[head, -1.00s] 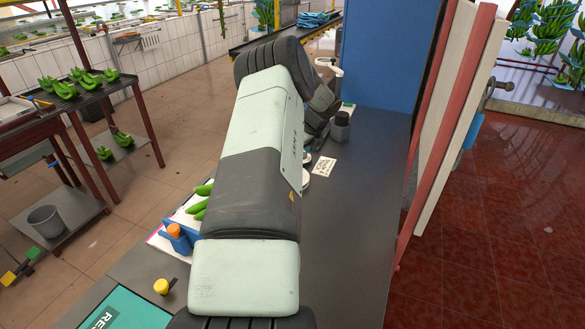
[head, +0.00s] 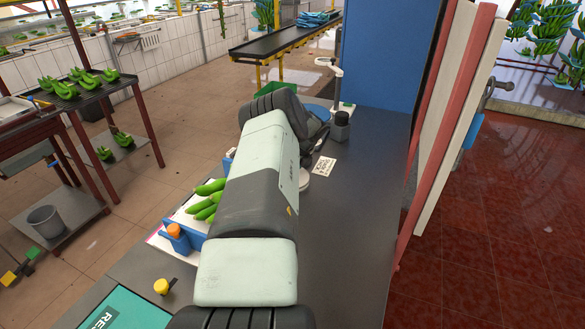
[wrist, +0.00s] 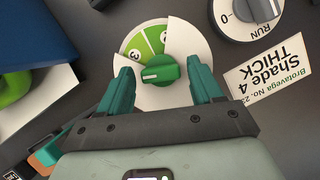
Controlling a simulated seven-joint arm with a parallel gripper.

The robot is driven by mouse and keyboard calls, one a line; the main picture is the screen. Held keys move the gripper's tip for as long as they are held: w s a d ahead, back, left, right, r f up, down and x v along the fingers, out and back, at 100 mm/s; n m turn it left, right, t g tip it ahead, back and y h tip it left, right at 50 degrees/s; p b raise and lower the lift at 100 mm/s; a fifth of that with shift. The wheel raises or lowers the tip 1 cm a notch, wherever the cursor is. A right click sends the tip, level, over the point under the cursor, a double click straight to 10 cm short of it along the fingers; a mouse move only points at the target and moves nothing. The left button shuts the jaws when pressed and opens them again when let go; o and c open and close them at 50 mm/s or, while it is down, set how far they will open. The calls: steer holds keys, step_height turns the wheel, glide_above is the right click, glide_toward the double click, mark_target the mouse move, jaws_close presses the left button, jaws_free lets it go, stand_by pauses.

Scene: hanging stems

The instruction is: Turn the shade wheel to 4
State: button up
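The shade wheel shows in the wrist view as a green knob (wrist: 158,72) on a white round cover. A cut-out above the knob shows light and dark green sectors (wrist: 146,40); a 3 is readable at its left, and another numeral to its right is hard to read. My gripper (wrist: 160,67) is open, with one green finger on each side of the knob and gaps visible between. A card (wrist: 270,77) beside it reads "Shade 4 THICK"; it also lies on the bench in the head view (head: 324,166). My arm hides the gripper and knob in the head view.
A second dial (wrist: 254,14) marked 0 and RUN sits close at the upper right in the wrist view. Green bananas (head: 206,203) lie by a blue holder left of my arm. A dark jar (head: 341,126) stands behind the card.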

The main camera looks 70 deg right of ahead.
steer(key=c, duration=0.9)
steer(key=shift+o, duration=0.2)
steer(key=n+y, duration=0.1)
steer(key=n, duration=0.3)
steer(key=shift+d+n+t+y, duration=0.15)
steer(key=shift+n+t+y, duration=0.15)
steer(key=shift+n+y, duration=0.1)
steer(key=o, duration=1.1)
steer(key=shift+c, duration=0.2)
steer(key=v, duration=1.1)
steer(key=shift+c, duration=0.4)
